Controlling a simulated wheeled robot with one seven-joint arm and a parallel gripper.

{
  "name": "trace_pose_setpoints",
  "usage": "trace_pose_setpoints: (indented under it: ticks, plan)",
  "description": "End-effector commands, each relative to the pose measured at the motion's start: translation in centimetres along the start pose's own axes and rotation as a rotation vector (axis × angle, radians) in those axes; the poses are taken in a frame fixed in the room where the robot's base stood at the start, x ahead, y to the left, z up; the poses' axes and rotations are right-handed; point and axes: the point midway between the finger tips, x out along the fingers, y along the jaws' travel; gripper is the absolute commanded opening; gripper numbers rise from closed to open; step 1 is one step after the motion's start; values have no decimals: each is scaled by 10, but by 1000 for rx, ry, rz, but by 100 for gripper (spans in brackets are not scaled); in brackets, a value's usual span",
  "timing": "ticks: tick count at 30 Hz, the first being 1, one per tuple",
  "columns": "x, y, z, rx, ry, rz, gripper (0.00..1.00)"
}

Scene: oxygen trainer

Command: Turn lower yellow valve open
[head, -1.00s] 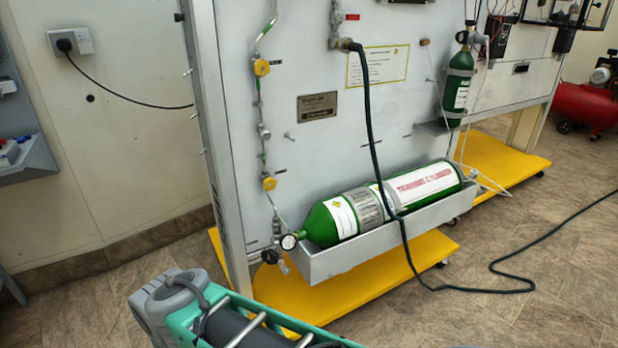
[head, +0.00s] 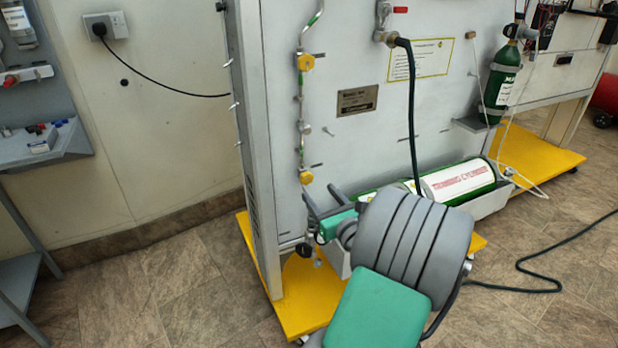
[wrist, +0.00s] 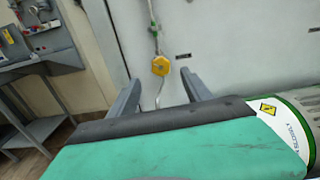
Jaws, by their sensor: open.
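The lower yellow valve (head: 306,177) is a small yellow knob on the thin tube line at the left of the grey panel. In the wrist view the yellow valve (wrist: 161,66) lies ahead of my gripper, between the lines of its two fingers. My gripper (head: 329,206) is just below and to the right of this valve in the head view. The wrist view shows my gripper (wrist: 157,84) with its fingers spread apart and nothing between them. I cannot tell whether a finger touches the valve. The upper yellow valve (head: 305,62) sits higher on the same line.
A green training cylinder (head: 456,182) lies in a tray behind my arm. A dark hose (head: 411,110) hangs down the panel. A metal post (head: 257,150) stands left of the valves, on a yellow base (head: 305,300). A grey bench (head: 45,150) is at the left.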

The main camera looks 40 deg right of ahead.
Motion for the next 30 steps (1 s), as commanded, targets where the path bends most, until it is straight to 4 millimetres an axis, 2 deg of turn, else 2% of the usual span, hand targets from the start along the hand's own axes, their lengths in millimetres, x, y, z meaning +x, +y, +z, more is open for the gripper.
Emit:
trace_pose_setpoints:
  ticks: [2,9,13,22,30]
  plan:
    - [7,-2,0,15,-8,-6,57]
    - [53,0,0,10,-8,-1,57]
    - [70,-1,0,9,-6,-2,57]
    - [76,-2,2,9,-5,-5,57]
    - [76,-1,2,9,-5,-4,36]
